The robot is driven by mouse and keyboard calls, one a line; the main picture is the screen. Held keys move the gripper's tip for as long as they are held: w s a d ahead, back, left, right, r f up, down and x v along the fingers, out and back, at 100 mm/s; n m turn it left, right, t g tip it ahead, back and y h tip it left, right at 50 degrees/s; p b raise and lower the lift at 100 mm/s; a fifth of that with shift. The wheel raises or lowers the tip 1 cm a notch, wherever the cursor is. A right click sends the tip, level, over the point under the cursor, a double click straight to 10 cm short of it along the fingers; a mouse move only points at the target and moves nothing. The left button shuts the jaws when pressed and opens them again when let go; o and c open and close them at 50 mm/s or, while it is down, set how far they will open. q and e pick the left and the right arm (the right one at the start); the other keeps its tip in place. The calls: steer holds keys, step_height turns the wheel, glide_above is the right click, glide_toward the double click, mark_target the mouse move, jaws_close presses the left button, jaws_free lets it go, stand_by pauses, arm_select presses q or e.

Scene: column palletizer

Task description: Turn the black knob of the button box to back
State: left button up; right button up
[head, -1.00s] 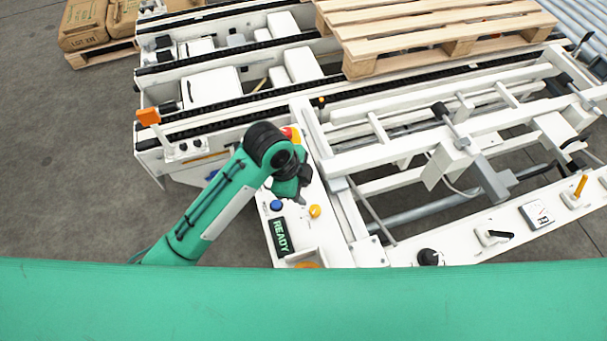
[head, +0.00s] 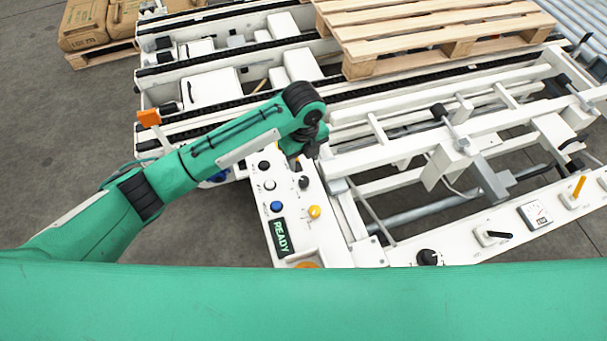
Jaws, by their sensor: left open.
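The button box (head: 297,234) is a white panel left of centre, with a lit READY display (head: 281,237). On it are a black knob (head: 303,182), another black knob-like control (head: 264,166), a white button (head: 269,185), a blue button (head: 277,206) and a yellow button (head: 314,212). My left gripper (head: 294,162) is open and points down over the far end of the box, beyond the black knob and apart from it in the picture. My wrist hides most of its fingers and that end of the box. My right gripper is out of view.
White conveyor frames and rails (head: 400,150) lie close to the right of the box. A wooden pallet (head: 430,30) rests on the conveyor behind. A second panel at lower right holds a black knob (head: 428,257), a lever switch (head: 492,237) and a gauge (head: 535,214).

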mark_target(303, 179)
arm_select(q)
step_height(303, 179, down, 10)
steer(key=shift+r+p, duration=0.15)
steer(key=shift+p, duration=0.45)
steer(key=shift+c, duration=0.4)
steer(key=c, duration=0.9)
